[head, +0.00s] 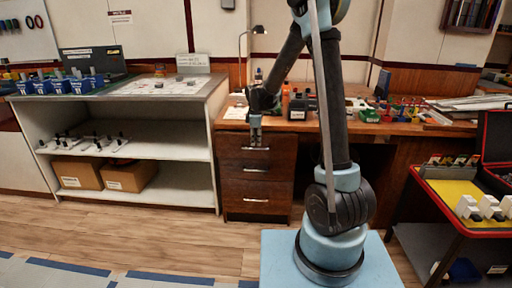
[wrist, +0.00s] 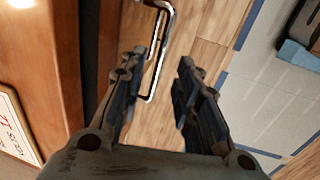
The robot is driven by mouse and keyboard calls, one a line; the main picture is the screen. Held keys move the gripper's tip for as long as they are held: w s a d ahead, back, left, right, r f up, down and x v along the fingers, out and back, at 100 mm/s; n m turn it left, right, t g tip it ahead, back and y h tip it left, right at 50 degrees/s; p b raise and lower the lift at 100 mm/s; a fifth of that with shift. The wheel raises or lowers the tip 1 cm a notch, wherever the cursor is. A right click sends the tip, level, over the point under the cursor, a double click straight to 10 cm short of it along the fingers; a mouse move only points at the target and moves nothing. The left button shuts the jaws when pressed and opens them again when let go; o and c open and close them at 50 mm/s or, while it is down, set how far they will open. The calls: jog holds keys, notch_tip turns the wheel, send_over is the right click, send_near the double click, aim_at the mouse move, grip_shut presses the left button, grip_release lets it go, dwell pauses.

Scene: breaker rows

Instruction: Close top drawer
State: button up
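The wooden drawer cabinet (head: 233,202) stands under the desk in the head view. Its top drawer (head: 232,146) has a pale bar handle (head: 256,148). How far the top drawer stands out is hard to tell. My gripper (head: 255,140) points down just in front of the top drawer, close above its handle. In the wrist view my gripper (wrist: 158,64) is open, its two fingers apart. The metal handle (wrist: 155,82) shows between the fingers, nearer the left one. I cannot tell whether they touch. A narrow wooden front (wrist: 111,35) lies beside a dark strip.
Two lower drawers with handles (head: 256,171) sit beneath. The desk top (head: 350,127) carries bottles, a lamp (head: 258,30) and small parts. A white shelf unit (head: 180,185) stands left. A cart with a yellow tray (head: 452,192) stands right. The floor (head: 150,235) before the drawers is clear.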

jog(key=shift+w+f, duration=0.2)
jog(key=shift+f, duration=0.8)
jog(key=shift+w+f, duration=0.2)
jog(key=shift+f, duration=0.8)
jog(key=shift+c, duration=0.6)
grip_shut()
